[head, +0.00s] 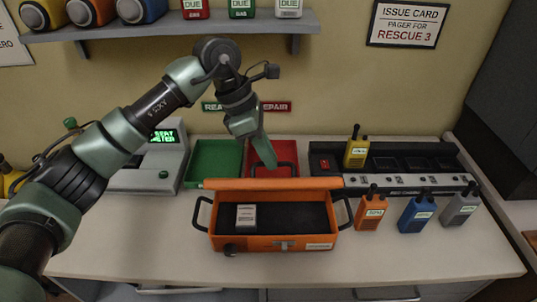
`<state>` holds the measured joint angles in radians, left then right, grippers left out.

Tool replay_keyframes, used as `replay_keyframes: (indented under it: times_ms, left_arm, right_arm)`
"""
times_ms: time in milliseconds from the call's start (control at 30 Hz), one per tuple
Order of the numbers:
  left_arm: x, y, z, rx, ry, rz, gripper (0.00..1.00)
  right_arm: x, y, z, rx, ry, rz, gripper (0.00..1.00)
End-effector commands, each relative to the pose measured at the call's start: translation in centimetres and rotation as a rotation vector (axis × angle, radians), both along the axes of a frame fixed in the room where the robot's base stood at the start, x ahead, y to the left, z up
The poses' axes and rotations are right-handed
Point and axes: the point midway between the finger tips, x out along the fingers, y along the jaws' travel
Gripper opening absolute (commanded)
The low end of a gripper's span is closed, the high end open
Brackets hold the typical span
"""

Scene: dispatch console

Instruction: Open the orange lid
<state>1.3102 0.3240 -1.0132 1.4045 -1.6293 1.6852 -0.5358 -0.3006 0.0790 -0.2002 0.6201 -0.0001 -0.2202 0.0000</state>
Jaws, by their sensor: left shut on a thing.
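The orange case (320,240) stands on the counter with its front latch facing me. Its orange lid (300,184) is raised at the back, seen almost edge-on, so the inside shows. A small white card-like item (246,216) lies on the dark lining at the left. My left gripper (269,166) is behind the lid's top edge, pointing down, shut on the lid's black handle (289,166). The fingertips are small and partly hard to make out. My right gripper is not in view.
Green (213,161) and red trays lie behind the case. A charging rack (400,181) with a yellow radio (356,150) stands right. Orange (372,211), blue (416,212) and grey (459,208) radios stand before it. A grey tester (155,168) stands left. A shelf (190,24) hangs above.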

Motion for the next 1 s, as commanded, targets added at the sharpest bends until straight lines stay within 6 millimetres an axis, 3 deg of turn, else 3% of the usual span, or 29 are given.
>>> replay_keyframes:
  times_ms: [100, 133, 200, 667, 1000]
  left_arm:
    - [0.1, 0.4, -0.9, 0.015, 0.008, 0.007, 0.00]
    - [0.1, 0.4, -0.9, 0.015, 0.008, 0.007, 0.19]
    - [0.1, 0.3, -0.8, 0.013, 0.007, 0.006, 0.32]
    - [0.1, 0.2, 0.0, 0.004, 0.000, 0.002, 0.32]
    - [0.5, 2.4, 4.8, 0.006, -0.001, 0.004, 0.32]
  right_arm:
    - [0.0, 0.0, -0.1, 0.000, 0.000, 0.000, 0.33]
    - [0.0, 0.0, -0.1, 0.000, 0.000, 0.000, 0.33]
    - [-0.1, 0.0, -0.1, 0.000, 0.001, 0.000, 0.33]
    - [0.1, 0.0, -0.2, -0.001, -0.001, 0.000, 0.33]
    - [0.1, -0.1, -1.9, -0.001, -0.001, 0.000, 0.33]
